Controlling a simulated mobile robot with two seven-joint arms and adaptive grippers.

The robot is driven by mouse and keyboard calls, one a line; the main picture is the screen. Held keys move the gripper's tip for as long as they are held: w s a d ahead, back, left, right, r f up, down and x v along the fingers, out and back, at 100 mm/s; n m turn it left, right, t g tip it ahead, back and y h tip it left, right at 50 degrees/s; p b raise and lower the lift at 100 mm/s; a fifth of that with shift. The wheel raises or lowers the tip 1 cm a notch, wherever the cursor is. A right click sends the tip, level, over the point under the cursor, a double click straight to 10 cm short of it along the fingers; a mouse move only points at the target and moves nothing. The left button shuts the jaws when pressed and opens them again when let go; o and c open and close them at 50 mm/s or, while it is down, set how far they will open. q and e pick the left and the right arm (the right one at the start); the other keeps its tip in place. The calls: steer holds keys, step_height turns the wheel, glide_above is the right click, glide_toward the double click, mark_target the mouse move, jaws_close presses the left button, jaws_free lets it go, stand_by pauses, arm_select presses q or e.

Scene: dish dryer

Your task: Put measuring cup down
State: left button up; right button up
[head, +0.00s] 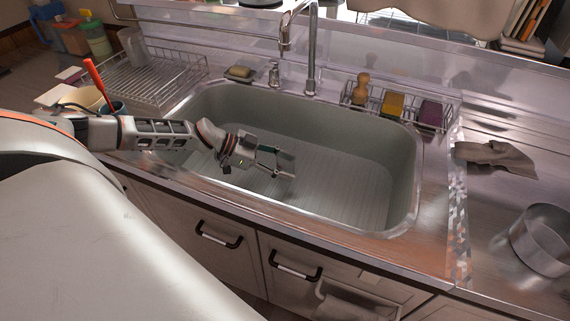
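A grey, translucent-looking cup (133,46), which may be the measuring cup, stands in the wire dish rack (150,88) at the back left of the sink. My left gripper (288,165) is over the sink basin (345,180), well to the right of the rack and apart from the cup. Its fingers are spread with nothing visible between them. My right gripper is out of the picture.
A faucet (312,50) rises behind the sink. A wire caddy with a brush and sponges (391,105) sits at the back right.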

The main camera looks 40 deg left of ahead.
arm_select(q)
steer(key=shift+r, duration=0.1)
steer(key=shift+r, duration=0.2)
steer(key=p+v, duration=0.1)
steer(key=v, duration=1.1)
stand_by(0.3)
